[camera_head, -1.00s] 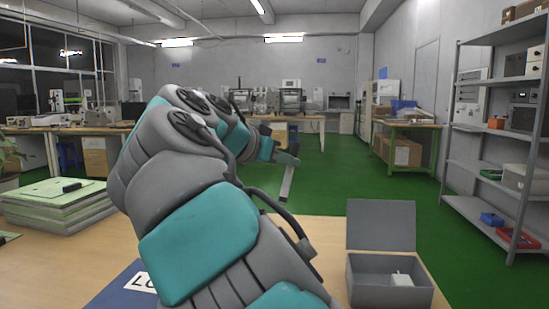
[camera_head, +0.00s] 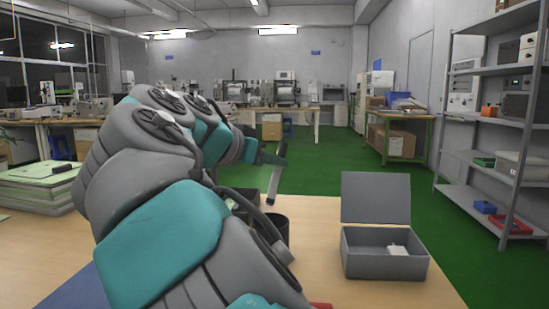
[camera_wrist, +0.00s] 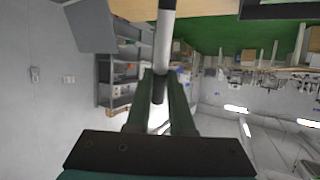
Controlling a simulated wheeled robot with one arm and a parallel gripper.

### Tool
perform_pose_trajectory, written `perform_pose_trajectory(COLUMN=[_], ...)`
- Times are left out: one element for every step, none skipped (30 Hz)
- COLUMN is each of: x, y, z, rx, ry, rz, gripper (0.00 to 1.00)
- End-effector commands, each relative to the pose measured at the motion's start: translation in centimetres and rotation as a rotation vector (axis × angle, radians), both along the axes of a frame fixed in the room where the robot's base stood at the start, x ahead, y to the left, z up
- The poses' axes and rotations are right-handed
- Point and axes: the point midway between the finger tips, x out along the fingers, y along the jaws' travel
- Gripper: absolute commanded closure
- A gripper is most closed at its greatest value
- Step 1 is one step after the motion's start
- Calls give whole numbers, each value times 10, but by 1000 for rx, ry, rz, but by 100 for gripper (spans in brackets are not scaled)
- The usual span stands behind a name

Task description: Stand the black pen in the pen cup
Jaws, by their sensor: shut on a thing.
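My gripper (camera_head: 274,157) is shut on a slim pen (camera_head: 273,187) that hangs steeply, slightly tilted, in the head view. The pen looks grey with dark ends, rather than all black. In the wrist view, my gripper (camera_wrist: 161,84) has its two fingers around the pen near its black end, and the pale grey shaft (camera_wrist: 164,42) runs up out of the picture. A dark round cup (camera_head: 277,226), likely the pen cup, stands on the table below the pen, partly hidden by my arm. The pen's lower end is above the cup and apart from it.
A grey open-lidded box (camera_head: 384,262) with a small white item stands at the right of the table (camera_head: 320,225). A dark container (camera_head: 240,193) sits behind my arm. Green-topped stacked boards (camera_head: 38,190) lie at the left. The table between cup and box is clear.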

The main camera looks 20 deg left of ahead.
Motion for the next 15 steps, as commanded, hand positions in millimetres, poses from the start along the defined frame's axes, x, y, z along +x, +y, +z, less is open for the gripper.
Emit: perform_pose_trajectory(x=[-2, -3, -4, -4, -5, -6, -7, -7, -8, -9, -10, -11, -12, -12, -13], y=[0, 1, 1, 1, 1, 1, 2, 2, 2, 2, 2, 3, 3, 3, 3], z=[-7, -9, -11, -14, -16, -19, -21, -23, -25, -27, -29, -32, -34, -36, -38], rx=[-1, -1, -2, -2, -1, -1, -1, 0, 0, 0, 0, 0, 0, 1, 1], ry=[0, 0, 1, 0, 0, 0, -1, -1, -1, -1, -1, -1, 0, -1, -1], rz=[0, 0, 1, 1, 0, 0, 1, 1, 1, 1, 1, 1, 1, 2, 2], gripper=[100, 100, 100, 100, 100, 100, 100, 100, 100, 100, 100, 100, 100, 100, 100])
